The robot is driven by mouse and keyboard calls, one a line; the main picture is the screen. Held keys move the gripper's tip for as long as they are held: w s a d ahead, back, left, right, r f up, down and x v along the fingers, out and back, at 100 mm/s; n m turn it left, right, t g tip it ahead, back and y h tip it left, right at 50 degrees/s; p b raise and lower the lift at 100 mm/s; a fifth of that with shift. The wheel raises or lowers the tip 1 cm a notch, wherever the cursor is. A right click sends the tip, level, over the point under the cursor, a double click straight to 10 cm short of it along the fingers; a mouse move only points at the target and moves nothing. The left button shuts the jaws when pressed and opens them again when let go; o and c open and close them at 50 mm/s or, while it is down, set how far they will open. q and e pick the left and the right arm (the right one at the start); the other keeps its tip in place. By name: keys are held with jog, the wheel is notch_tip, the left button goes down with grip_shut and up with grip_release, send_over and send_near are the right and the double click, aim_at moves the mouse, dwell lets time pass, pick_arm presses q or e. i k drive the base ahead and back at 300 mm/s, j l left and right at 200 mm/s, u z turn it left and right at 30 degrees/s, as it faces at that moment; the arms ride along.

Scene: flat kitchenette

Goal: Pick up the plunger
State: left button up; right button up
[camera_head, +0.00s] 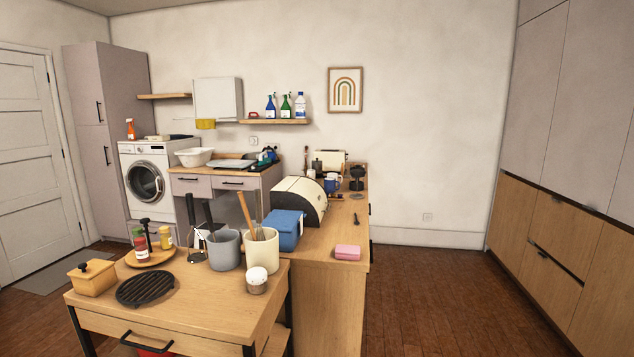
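I cannot make out a plunger for certain in the head view. A red object (154,351) shows only as a sliver under the front table, at the bottom edge of the picture; I cannot tell what it is. Neither of my grippers is in view.
The front wooden table (205,303) holds crocks of utensils, a black trivet (145,288) and a round tray (151,258). A counter (325,246) behind it carries a blue box (285,231) and a pink block (347,252). Floor (440,300) at right is clear.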

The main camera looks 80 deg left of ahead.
aim_at(358, 173)
jog(key=u, duration=2.45)
jog(key=i+l+z, duration=0.4)
jog(key=i, duration=0.7)
jog(key=i+l+z, duration=0.1)
jog(key=i+z, duration=0.3)
jog(key=i, duration=0.7)
